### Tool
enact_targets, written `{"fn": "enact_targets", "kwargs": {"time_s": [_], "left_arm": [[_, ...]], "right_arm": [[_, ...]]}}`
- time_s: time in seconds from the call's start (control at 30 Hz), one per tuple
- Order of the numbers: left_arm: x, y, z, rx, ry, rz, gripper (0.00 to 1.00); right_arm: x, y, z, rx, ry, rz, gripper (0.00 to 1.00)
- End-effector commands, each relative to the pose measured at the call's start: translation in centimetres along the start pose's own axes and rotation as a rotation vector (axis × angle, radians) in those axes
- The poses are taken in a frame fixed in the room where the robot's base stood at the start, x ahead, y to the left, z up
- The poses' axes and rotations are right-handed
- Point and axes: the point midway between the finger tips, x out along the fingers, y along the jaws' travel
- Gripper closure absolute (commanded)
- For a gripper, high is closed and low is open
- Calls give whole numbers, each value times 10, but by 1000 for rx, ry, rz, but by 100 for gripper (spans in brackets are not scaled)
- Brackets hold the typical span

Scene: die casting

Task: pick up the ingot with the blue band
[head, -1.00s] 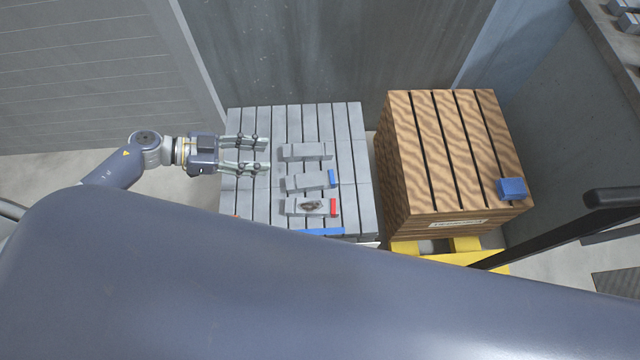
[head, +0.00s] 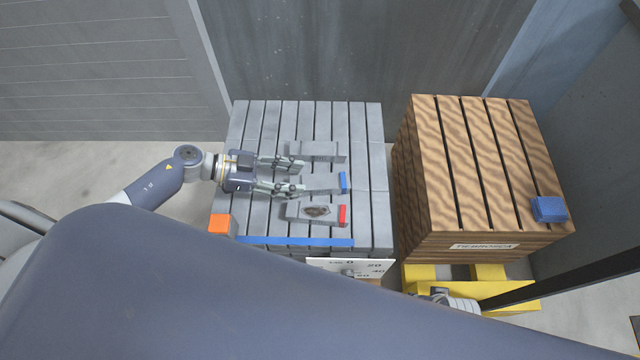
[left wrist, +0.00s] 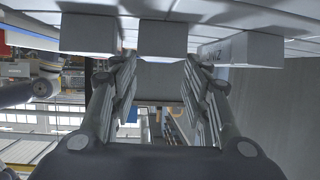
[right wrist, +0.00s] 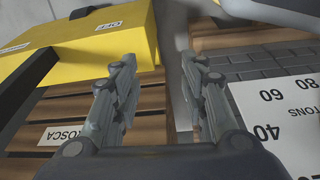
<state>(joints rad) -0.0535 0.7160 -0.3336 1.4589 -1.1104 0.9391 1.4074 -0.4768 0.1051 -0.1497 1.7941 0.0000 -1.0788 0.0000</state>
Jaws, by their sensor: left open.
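The ingot with the blue band (head: 322,184) is a grey bar lying on the grey slatted top, its blue band at the right end. My left gripper (head: 297,176) is open at its left end in the head view; the lower finger overlaps that end. In the left wrist view, the middle ingot (left wrist: 162,38) faces the gap between the open fingers (left wrist: 160,75), which look empty. A plain grey ingot (head: 318,151) lies behind, and a red-banded ingot (head: 315,212) with a dark mark lies in front. My right gripper (right wrist: 158,65) is open and empty.
The grey slatted top (head: 368,215) carries an orange block (head: 220,224) and a blue strip (head: 295,242) near its front. A wooden crate (head: 455,180) with a blue block (head: 549,208) stands to the right. A white scale sign (head: 335,264) is at the front.

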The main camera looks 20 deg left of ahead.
Motion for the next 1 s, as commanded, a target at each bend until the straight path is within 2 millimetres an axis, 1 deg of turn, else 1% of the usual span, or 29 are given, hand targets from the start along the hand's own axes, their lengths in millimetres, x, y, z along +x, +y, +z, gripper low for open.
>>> {"fn": "enact_targets", "kwargs": {"time_s": [0.17, 0.4, 0.5, 0.6, 0.77, 0.8, 0.83, 0.87, 0.9, 0.97, 1.0], "left_arm": [[13, 0, 0, -1, 1, 0, 57], [48, 0, -2, 0, 3, -1, 57], [57, 0, -3, 1, 1, -1, 57], [60, 0, -3, 1, 1, -1, 57], [60, 0, -3, 1, 0, 0, 57], [60, 0, -3, 1, 0, 0, 61], [59, 0, -3, 1, 0, 0, 68], [59, 0, -3, 0, 0, 0, 75], [59, 0, -3, 0, 0, 0, 84], [59, 0, -3, 0, 0, 0, 97], [59, 0, -3, 0, 0, -1, 100]], "right_arm": [[-5, 0, -3, 1, 4, 1, 60], [-28, 2, -14, 3, 20, 3, 60], [-34, 2, -17, 4, 22, 4, 60], [-37, 2, -18, 4, 22, 4, 60], [-38, 2, -18, 4, 22, 4, 60], [-38, 2, -18, 4, 22, 4, 60], [-38, 2, -18, 4, 22, 4, 60], [-38, 2, -18, 4, 22, 4, 60], [-38, 2, -18, 4, 22, 4, 60], [-37, 2, -18, 4, 22, 4, 60], [-37, 2, -18, 4, 22, 4, 60]]}}
